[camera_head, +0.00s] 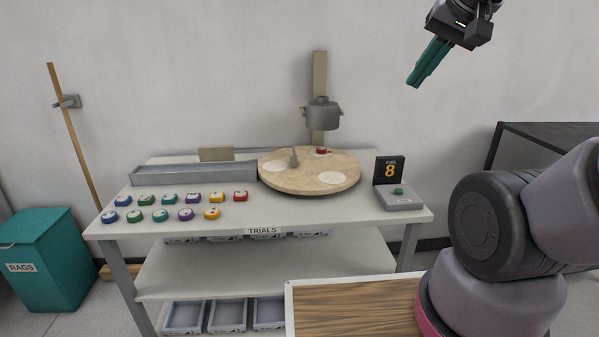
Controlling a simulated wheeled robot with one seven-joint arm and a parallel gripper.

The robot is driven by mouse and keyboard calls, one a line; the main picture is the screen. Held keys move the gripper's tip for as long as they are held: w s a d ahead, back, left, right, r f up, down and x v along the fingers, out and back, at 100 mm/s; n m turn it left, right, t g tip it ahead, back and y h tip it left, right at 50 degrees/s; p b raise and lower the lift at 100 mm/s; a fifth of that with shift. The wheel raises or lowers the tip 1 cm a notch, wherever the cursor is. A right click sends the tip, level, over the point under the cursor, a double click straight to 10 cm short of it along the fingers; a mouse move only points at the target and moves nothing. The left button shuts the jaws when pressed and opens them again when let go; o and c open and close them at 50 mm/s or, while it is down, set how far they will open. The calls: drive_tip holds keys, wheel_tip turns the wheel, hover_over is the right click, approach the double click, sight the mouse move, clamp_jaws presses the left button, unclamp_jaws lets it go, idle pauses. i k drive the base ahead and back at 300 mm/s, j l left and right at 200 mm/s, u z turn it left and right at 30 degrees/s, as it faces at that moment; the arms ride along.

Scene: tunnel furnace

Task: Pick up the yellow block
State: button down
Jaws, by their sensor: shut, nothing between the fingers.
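Small coloured blocks sit in two rows on the left part of the white table (300,220). Two of them are yellow: one in the back row (216,197) and one in the front row (212,213), both towards the right end of their rows. Each has a small mark on top, too small to read. My gripper (415,82) has teal fingers, which are shut and empty. It hangs high at the upper right, in front of the wall, well above and to the right of the blocks.
A red block (240,196) is beside the back yellow one; blue, green, teal and purple blocks are further left. A grey trough (195,175) lies behind them. A round turntable (310,180) stands right, under a grey head (322,114). A display reading 8 (390,170) is further right.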

sight(215, 197)
drive_tip(key=i+j+u, duration=0.15)
drive_tip(key=j, duration=0.35)
drive_tip(key=i+j+u, duration=0.15)
drive_tip(key=j, duration=0.35)
drive_tip(key=i+j+u, duration=0.15)
drive_tip(key=i+j, duration=0.15)
drive_tip(key=j, duration=0.15)
drive_tip(key=i+j+u, duration=0.15)
drive_tip(key=i+j, duration=0.15)
drive_tip(key=j, duration=0.1)
